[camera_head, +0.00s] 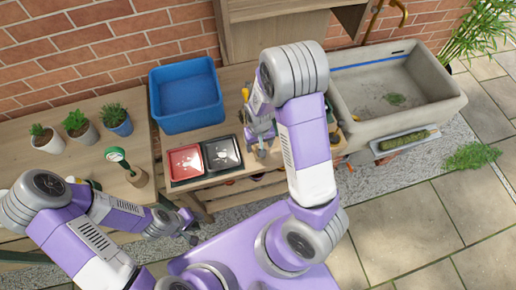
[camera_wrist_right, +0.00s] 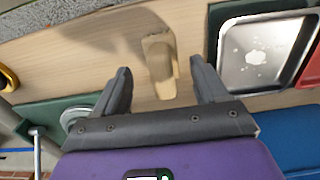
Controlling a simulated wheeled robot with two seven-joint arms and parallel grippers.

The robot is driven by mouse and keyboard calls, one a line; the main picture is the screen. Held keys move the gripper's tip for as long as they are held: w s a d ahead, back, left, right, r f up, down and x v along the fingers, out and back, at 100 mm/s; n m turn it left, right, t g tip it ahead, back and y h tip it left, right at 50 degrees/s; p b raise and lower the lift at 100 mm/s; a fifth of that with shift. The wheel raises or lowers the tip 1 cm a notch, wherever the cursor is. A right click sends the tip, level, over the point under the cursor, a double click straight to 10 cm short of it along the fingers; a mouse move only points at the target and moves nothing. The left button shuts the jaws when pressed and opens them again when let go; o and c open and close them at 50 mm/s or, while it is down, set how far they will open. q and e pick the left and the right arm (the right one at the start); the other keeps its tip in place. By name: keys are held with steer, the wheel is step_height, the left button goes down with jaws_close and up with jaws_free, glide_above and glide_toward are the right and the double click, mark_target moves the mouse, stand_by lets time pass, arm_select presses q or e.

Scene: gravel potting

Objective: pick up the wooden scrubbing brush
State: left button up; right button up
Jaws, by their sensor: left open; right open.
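A light wooden piece (camera_wrist_right: 158,62), which looks like the scrubbing brush, sits on the wooden bench in the right wrist view. It lies between and just beyond the spread fingers of my right gripper (camera_wrist_right: 160,78); I see no finger touching it. Its bristles cannot be made out. In the head view my right gripper (camera_head: 262,142) is over the bench, right of the dark tray, and the brush is not clearly seen there. My left gripper (camera_head: 188,228) is open and empty at the lower left, away from the brush, near the left table's front edge.
A red tray (camera_head: 186,163) and a dark tray (camera_head: 222,154) lie left of my right gripper. A blue bin (camera_head: 187,96) stands behind them. A stone sink (camera_head: 400,88) is at the right. Potted plants (camera_head: 76,124) and a green-topped tool (camera_head: 117,156) stand on the left table.

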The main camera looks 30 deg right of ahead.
step_height(320, 180, down, 4)
steer(key=shift+a+r, duration=0.1)
steer(key=shift+a, duration=0.05)
steer(key=c, duration=1.2)
